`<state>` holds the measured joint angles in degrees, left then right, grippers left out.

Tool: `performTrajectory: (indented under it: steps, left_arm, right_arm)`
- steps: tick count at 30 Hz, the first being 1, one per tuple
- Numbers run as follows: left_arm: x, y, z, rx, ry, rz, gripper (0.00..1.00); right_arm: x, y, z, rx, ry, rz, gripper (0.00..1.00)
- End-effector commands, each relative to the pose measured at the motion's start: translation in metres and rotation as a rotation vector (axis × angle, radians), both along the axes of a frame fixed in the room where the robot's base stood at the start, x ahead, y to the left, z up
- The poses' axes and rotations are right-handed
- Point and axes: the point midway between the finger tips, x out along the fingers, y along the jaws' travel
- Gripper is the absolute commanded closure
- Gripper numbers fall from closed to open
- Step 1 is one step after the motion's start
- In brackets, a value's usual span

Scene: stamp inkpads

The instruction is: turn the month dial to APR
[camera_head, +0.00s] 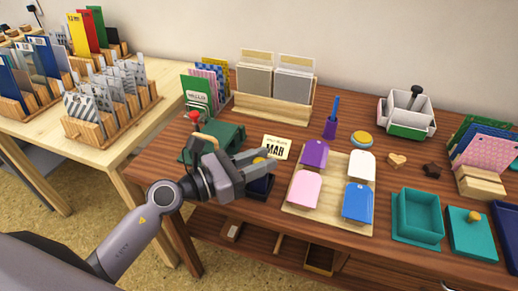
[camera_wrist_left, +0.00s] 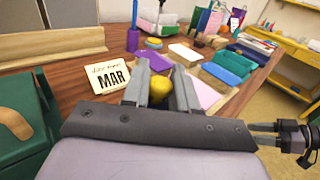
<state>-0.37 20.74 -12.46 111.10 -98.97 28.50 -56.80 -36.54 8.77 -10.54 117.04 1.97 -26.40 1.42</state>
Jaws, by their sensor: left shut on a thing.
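My left gripper (camera_head: 262,168) is just in front of the card, over a dark blue block (camera_head: 262,189). It is shut on a round yellow knob, which shows between the two fingers in the left wrist view (camera_wrist_left: 160,89). The fingers hide much of the knob and block, so I cannot tell how they join. I see no other month lettering.
A dark green box (camera_head: 222,138) stands left of the gripper. A pale board (camera_head: 328,188) with purple, white, pink and blue pieces lies close on the right. A wooden card holder (camera_head: 272,111) stands behind. Teal trays (camera_head: 418,216) are at the right.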

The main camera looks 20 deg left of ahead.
Motion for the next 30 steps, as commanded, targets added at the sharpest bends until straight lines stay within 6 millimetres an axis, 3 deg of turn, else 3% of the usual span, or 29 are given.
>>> performTrajectory:
  steps: [1,4,17,18,20,30]
  left_arm:
    - [-0.0001,0.0001,0.0053,-0.002,0.002,0.023,1.00]
    - [0.0001,0.0004,0.0036,-0.001,0.001,0.058,1.00]
    - [0.0006,0.0011,0.0005,0.000,-0.004,0.085,1.00]
    - [0.0007,0.0010,0.0005,0.000,-0.004,0.085,0.70]
    - [0.0006,0.0009,0.0005,0.000,-0.004,0.085,0.51]
    - [-0.0015,0.0021,-0.0004,0.001,-0.002,0.083,0.51]
  right_arm:
    - [0.0008,-0.0005,0.0121,-0.003,-0.005,0.001,0.52]
    - [0.0012,-0.0016,0.0178,-0.007,-0.011,0.002,0.52]
    - [-0.0012,-0.0049,0.0107,-0.015,-0.004,-0.003,0.52]
    - [-0.0011,-0.0048,0.0109,-0.015,-0.004,-0.003,0.52]
    - [-0.0010,-0.0044,0.0111,-0.013,-0.005,-0.005,0.52]
    - [-0.0012,-0.0026,0.0121,-0.005,-0.004,-0.010,0.52]
